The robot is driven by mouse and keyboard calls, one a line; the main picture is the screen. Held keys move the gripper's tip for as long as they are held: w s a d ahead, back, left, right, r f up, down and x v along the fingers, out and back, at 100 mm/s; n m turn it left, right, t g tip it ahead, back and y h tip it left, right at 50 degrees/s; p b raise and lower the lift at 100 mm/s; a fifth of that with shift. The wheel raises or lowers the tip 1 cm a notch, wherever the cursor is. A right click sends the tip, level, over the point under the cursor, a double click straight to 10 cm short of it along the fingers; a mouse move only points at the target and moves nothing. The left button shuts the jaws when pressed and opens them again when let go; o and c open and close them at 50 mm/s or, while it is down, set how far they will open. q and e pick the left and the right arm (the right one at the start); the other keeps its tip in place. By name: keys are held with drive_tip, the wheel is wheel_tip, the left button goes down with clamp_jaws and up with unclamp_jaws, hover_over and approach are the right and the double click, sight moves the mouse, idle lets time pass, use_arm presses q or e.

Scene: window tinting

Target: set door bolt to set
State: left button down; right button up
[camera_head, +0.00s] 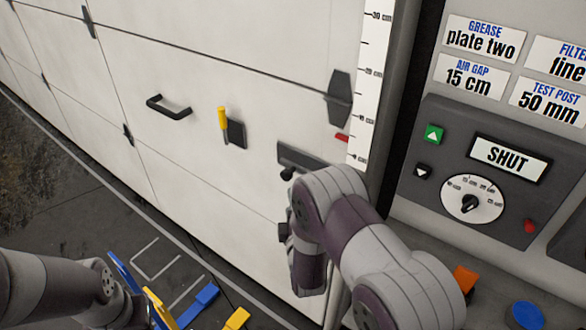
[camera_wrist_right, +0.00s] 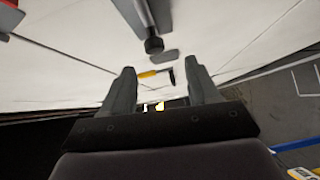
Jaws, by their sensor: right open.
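The door bolt (camera_head: 300,157) is a dark bar on the lower right of the white panelled door (camera_head: 200,60), with a round black knob (camera_head: 287,173) near its left end. My right arm hides part of the area below it. In the right wrist view, the bolt's grey bar and black knob (camera_wrist_right: 153,45) show beyond the fingertips. My right gripper (camera_wrist_right: 163,72) is open and empty, its fingers apart and not touching the knob. In the head view, my right arm hides its fingers. My left gripper (camera_head: 140,312) is low at the left, its jaws unclear.
A yellow lever (camera_head: 222,119) on a dark plate and a black pull handle (camera_head: 170,108) are left of the bolt. A red piece (camera_head: 342,138) and a ruler (camera_head: 372,70) are to its right. A control panel (camera_head: 480,170) reads SHUT. Blue and yellow pieces (camera_head: 197,305) lie low.

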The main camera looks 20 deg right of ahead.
sight(285, 171)
drive_tip(key=shift+n, duration=0.5)
drive_tip(key=w, duration=0.4)
drive_tip(key=w+d+p, duration=0.1)
drive_tip(key=w, duration=0.3)
drive_tip(key=w+p, duration=0.1)
drive_tip(key=w, duration=0.3)
drive_tip(key=shift+w+d+r, duration=0.2)
drive_tip(key=shift+w+r, duration=0.1)
drive_tip(key=shift+c, duration=0.2)
clamp_jaws()
drive_tip(key=s+d, duration=0.1)
drive_tip(key=s, duration=0.1)
drive_tip(key=s+d, duration=0.2)
drive_tip(key=shift+s+d, duration=0.1)
